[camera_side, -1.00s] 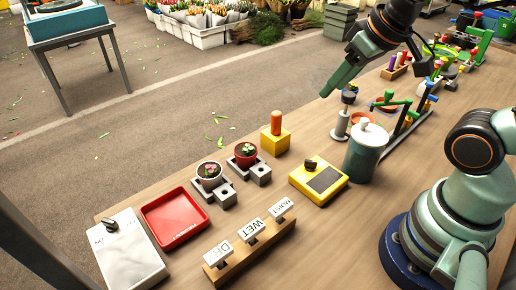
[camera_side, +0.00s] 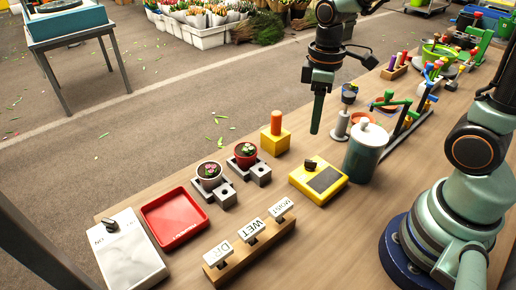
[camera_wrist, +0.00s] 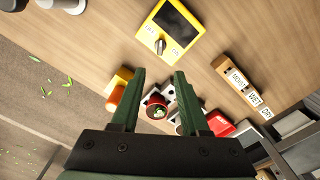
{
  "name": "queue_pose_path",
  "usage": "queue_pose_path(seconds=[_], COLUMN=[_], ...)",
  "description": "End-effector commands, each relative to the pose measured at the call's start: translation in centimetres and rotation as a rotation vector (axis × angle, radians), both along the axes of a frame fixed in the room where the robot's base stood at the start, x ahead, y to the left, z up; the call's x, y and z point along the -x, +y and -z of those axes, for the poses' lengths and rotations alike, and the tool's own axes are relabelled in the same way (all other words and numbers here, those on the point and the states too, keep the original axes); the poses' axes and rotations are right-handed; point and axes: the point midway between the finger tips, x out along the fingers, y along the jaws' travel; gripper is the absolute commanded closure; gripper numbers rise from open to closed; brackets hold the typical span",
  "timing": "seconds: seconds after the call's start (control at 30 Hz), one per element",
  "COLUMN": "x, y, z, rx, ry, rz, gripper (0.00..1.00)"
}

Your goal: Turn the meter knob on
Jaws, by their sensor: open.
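The yellow meter (camera_side: 318,181) lies on the table with a dark screen and a dark knob (camera_side: 311,163) at its upper left corner. In the wrist view the meter (camera_wrist: 186,15) shows near the top with its knob (camera_wrist: 160,46) and white marks beside it. My gripper (camera_side: 316,130) hangs above the table, fingers pointing down, above and behind the meter and apart from it. In the wrist view my gripper (camera_wrist: 160,75) is open and empty, its two green fingers well apart. The knob lies beyond the fingertips.
A green-grey canister (camera_side: 366,155) stands right of the meter. A yellow block with an orange peg (camera_side: 276,125) stands behind left. Two potted plants (camera_side: 209,172), a red tray (camera_side: 174,217), a white box with another knob (camera_side: 130,250) and a sign rack (camera_side: 250,243) are left and in front.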

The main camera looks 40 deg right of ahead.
Motion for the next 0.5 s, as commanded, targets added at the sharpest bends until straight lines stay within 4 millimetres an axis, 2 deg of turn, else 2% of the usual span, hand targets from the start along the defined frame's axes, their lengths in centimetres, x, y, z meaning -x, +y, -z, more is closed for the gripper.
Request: queue_pose_path(seconds=[0.17, 0.5], x=[0.1, 0.2], y=[0.0, 0.0], z=[1.6, 7.9], rx=[0.0, 0.0], ry=[0.007, 0.011], rz=[-0.004, -0.002], gripper=[0.55, 0.55])
